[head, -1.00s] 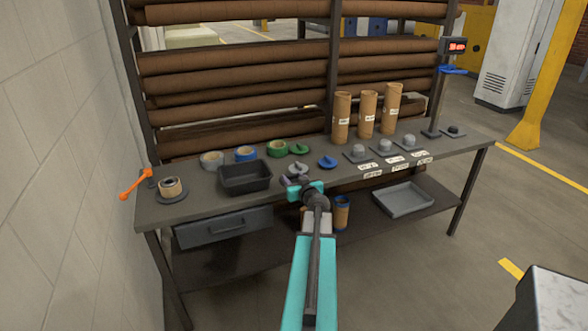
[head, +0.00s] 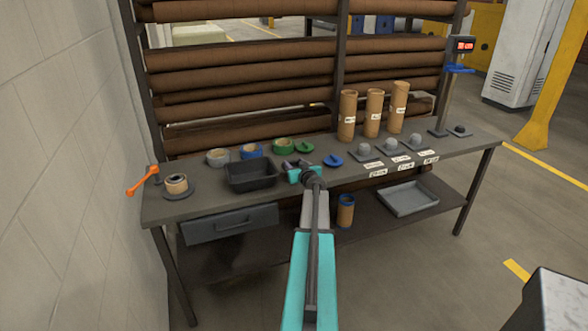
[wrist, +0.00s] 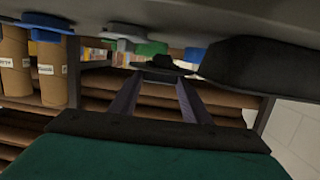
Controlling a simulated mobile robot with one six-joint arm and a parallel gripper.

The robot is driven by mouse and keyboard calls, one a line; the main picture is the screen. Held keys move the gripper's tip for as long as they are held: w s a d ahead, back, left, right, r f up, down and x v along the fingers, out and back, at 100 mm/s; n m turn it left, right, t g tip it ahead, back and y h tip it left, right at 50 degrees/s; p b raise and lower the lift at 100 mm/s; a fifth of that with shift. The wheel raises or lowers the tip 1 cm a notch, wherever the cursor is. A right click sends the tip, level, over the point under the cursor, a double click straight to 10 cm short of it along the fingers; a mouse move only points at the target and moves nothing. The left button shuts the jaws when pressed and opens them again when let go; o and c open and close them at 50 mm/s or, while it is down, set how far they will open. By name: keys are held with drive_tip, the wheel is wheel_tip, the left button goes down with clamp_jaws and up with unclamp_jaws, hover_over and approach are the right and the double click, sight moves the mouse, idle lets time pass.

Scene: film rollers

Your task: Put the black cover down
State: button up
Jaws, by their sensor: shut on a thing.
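The black cover (wrist: 163,63) is a dark disc with a raised middle. In the wrist view it sits at the tips of my gripper (wrist: 160,78), between the two dark fingers. My gripper is shut on it. In the head view my gripper (head: 296,165) is low over the middle of the workbench (head: 210,206), just right of the black tray. I cannot make out the cover clearly there, nor whether it touches the bench top.
The black tray (head: 252,176) is close on the left. A green cover (head: 304,146) lies behind my gripper and a blue cover (head: 333,160) to its right. Tape rolls (head: 252,151) stand at the back left, cardboard tubes (head: 373,113) at the back right.

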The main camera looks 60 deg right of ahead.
sight(294, 166)
drive_tip(key=shift+x, duration=1.2)
drive_tip(key=shift+d+r, duration=0.15)
drive_tip(key=shift+s, duration=0.1)
drive_tip(key=shift+f+b, duration=0.35)
drive_tip(key=shift+f, duration=1.4)
drive_tip(key=o, duration=1.1)
drive_tip(key=shift+s+f, duration=0.1)
drive_tip(key=shift+s, duration=0.15)
drive_tip(key=shift+v, duration=5.85)
